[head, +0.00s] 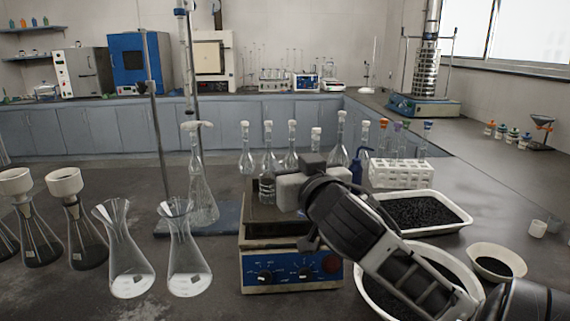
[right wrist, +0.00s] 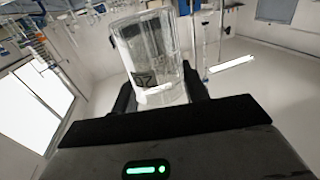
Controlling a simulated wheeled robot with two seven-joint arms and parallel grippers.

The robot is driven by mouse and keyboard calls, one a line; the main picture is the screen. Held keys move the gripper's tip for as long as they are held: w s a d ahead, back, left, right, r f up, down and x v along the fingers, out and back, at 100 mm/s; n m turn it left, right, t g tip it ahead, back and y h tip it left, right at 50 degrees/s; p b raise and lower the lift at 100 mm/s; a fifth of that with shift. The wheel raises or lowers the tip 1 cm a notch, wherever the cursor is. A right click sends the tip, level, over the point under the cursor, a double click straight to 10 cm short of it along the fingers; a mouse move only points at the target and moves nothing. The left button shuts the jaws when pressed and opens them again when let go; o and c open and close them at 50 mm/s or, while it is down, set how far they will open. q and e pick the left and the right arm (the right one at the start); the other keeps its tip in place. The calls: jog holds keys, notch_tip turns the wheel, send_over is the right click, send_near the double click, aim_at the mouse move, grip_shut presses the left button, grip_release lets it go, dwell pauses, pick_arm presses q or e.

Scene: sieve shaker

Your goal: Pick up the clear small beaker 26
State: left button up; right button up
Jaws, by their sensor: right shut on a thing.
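The clear small beaker (head: 266,189) is seen at the left end of my right gripper (head: 278,187) in the head view, in front of the hotplate's back part. I cannot tell whether its base touches the hotplate (head: 290,262) or hangs just above it. In the right wrist view the beaker (right wrist: 152,62) stands between the two dark fingers of my right gripper (right wrist: 158,88), which are shut on its sides. It looks empty, with dark and white print on its wall. My left gripper is not in view.
Volumetric flasks (head: 291,150) stand behind the hotplate, with a white tube rack (head: 401,174) to their right. Several conical flasks (head: 129,255) stand at left. Trays of black granules (head: 455,229) lie at right, close to my right arm. A stand (head: 157,120) rises at left.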

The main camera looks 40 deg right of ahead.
jog(key=shift+r+p, duration=0.35)
jog(key=shift+p, duration=0.3)
jog(key=shift+s+a+p, duration=0.15)
jog(key=shift+s+p, duration=0.1)
jog(key=shift+p, duration=0.75)
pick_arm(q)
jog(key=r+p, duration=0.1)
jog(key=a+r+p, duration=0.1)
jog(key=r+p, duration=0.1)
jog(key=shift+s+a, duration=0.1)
pick_arm(e)
jog(key=shift+s+a+r, duration=0.15)
jog(key=shift+s+a, duration=0.05)
jog(key=shift+s, duration=0.35)
